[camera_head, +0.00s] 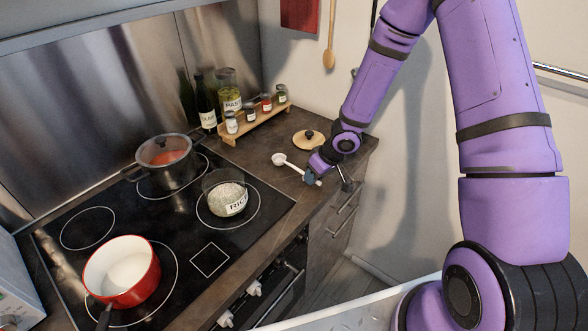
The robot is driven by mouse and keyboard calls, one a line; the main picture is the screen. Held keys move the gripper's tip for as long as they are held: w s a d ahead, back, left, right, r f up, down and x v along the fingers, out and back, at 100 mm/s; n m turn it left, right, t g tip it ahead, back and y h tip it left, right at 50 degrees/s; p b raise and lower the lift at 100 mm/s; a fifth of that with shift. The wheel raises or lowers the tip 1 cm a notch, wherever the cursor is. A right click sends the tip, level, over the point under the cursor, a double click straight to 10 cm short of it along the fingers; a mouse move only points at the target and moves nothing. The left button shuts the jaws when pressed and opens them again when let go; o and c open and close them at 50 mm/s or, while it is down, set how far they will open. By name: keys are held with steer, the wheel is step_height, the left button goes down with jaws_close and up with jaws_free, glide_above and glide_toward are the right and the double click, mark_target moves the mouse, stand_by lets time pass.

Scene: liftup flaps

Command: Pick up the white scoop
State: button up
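The white scoop (279,159) lies on the dark countertop to the right of the hob. Its round bowl points left, away from my gripper, and its thin handle runs right and toward the front. My gripper (328,182) is low over the counter at the handle end. Its two fingers look spread apart, and the left finger covers part of the handle. I cannot tell whether the finger touches the handle. I see nothing held between the fingers.
A round wooden lid (309,139) lies just behind the scoop. A spice rack (254,124) with jars stands at the wall. A rice jar (226,198), a lidded pot (167,162) and a red saucepan (122,272) stand on the hob. The counter's front edge is close to my gripper.

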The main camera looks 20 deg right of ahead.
steer(key=shift+w+a+f, duration=0.1)
steer(key=shift+a+f, duration=0.05)
steer(key=shift+f, duration=0.2)
jaws_close()
steer(key=shift+r, duration=0.2)
